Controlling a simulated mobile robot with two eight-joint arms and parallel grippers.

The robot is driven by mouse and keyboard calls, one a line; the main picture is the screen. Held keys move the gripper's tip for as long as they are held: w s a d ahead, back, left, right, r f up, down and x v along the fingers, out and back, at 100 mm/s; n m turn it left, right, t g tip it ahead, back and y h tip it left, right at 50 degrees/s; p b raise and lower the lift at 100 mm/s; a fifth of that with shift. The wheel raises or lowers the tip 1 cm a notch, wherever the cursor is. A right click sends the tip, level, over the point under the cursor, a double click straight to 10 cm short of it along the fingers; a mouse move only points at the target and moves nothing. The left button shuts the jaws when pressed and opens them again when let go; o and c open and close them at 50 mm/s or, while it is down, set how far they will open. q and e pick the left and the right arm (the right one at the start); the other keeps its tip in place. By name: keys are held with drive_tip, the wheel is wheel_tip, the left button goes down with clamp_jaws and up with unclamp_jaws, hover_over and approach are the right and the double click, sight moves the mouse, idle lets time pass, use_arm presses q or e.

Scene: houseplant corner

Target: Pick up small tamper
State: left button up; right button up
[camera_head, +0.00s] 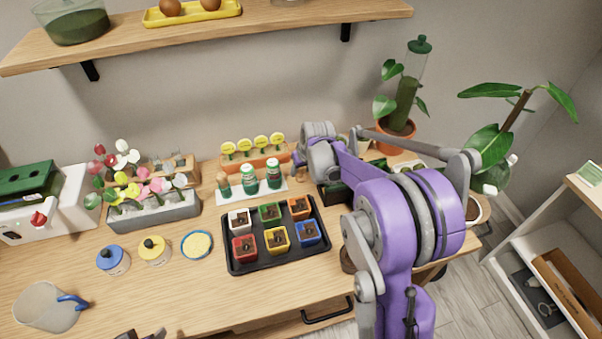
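A small wooden peg-like tool with a rounded top, which looks like the small tamper (223,184), stands at the left end of a white tray (238,199). Two green-capped bottles, the left one (249,180) and the right one (273,174), stand beside it on that tray. My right arm reaches over the right of the table. Its gripper (299,160) is near the back, right of the white tray and apart from the tamper. Its fingers are too small and hidden to read. Only dark tips, probably of my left gripper (141,335), show at the bottom edge.
A black tray (278,264) with several coloured pots lies in front of the white tray. An orange holder with yellow markers (256,160) stands behind it. Flower racks (153,211) stand left. A shelf (200,33) overhangs the back.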

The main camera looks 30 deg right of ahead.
clamp_jaws()
